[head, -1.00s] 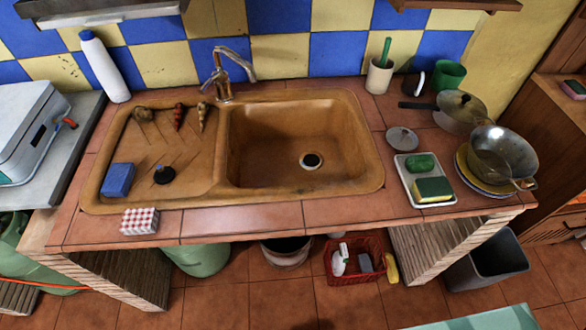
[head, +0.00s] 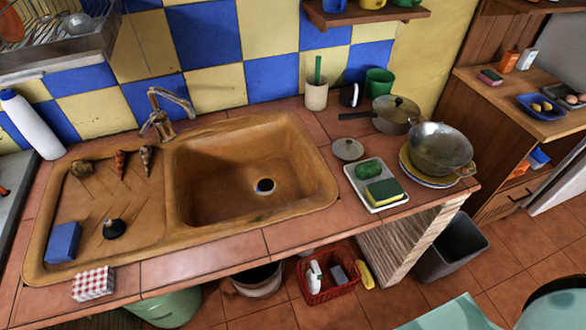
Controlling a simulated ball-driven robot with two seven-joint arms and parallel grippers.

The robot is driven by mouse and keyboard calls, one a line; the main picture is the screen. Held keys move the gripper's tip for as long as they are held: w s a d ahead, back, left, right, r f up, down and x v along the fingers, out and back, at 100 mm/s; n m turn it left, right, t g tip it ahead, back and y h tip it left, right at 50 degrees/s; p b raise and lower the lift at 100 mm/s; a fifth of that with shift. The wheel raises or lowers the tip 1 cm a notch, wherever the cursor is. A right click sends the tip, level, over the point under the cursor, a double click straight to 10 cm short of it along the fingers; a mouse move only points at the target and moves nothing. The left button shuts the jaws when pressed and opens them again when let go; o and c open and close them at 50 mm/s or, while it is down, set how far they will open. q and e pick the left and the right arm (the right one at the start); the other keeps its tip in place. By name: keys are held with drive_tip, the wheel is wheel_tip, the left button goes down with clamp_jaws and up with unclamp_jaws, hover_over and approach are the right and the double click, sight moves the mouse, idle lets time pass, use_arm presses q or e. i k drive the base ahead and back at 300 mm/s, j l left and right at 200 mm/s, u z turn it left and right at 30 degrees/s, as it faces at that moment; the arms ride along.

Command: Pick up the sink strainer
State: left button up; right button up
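A small round grey disc with a raised knob (head: 347,149) lies on the tiled counter, right of the brown sink (head: 325,185) and behind a white tray. It could be the sink strainer or a small lid; I cannot tell which. A black object with a round base and a narrow top (head: 113,229) stands on the sink's drainboard and looks like a plug. The drain (head: 265,186) in the basin shows a dark centre with a pale rim. Neither of my grippers is in view.
The white tray (head: 376,207) holds a green scrubber and a sponge. A wok (head: 440,148) on plates and a lidded pan (head: 395,115) stand at the counter's right. A blue block (head: 63,242) lies on the drainboard. A bin (head: 450,247) stands on the floor.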

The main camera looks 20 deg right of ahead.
sight(347, 145)
drive_tip(key=z, duration=0.4)
drive_tip(key=j+z, duration=0.1)
drive_tip(key=z, duration=0.65)
drive_tip(key=k+z, duration=0.1)
drive_tip(key=z, duration=0.3)
